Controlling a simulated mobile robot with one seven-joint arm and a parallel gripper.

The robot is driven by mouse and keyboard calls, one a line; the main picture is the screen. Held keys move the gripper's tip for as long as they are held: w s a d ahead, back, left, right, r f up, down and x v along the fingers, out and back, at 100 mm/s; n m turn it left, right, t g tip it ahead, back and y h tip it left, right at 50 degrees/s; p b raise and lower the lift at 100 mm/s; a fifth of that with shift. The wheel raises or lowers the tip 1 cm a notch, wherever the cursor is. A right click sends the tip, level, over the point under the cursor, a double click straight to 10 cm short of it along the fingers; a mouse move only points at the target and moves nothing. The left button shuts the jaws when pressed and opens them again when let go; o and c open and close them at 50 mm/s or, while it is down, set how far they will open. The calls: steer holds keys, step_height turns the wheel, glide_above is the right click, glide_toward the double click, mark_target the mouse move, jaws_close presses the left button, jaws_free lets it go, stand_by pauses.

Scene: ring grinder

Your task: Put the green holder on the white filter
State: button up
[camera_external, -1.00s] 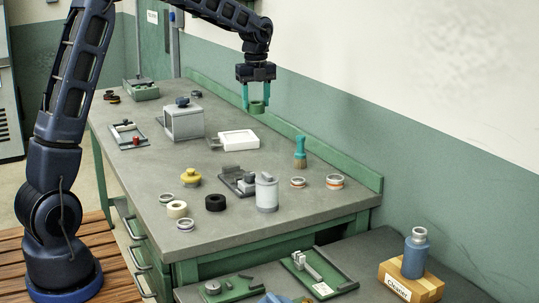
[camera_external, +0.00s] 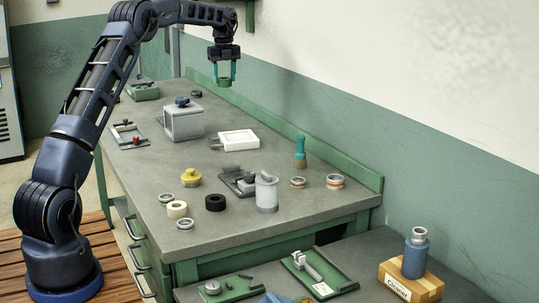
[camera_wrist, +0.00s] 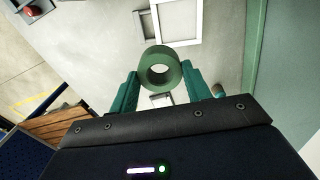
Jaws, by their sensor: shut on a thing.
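My gripper (camera_external: 223,75) is above the back part of the workbench, its teal fingers shut on the green holder (camera_external: 223,83), a short ring. In the wrist view the green holder (camera_wrist: 161,69) sits between the two teal fingertips (camera_wrist: 160,79), with its hole facing the camera. The white filter (camera_external: 236,140) appears to be the flat white square frame lying on the bench, below and slightly right of my gripper. It also shows in the wrist view as a white frame (camera_wrist: 202,22), partly cut off at the top edge. The holder is well above it and apart from it.
A grey box (camera_external: 184,122) stands left of the white frame. A teal-handled brush (camera_external: 300,153) stands to its right. A grey canister (camera_external: 266,193), yellow knob (camera_external: 191,178), black ring (camera_external: 215,202) and several other rings lie nearer the front. A green ledge (camera_external: 330,165) runs along the wall side.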

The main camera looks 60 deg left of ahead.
steer(key=shift+a+f, duration=0.25)
steer(key=shift+f, duration=0.05)
step_height(320, 180, down, 19)
steer(key=shift+f, duration=0.2)
steer(key=shift+f, duration=0.1)
stand_by(0.3)
steer(key=o, duration=1)
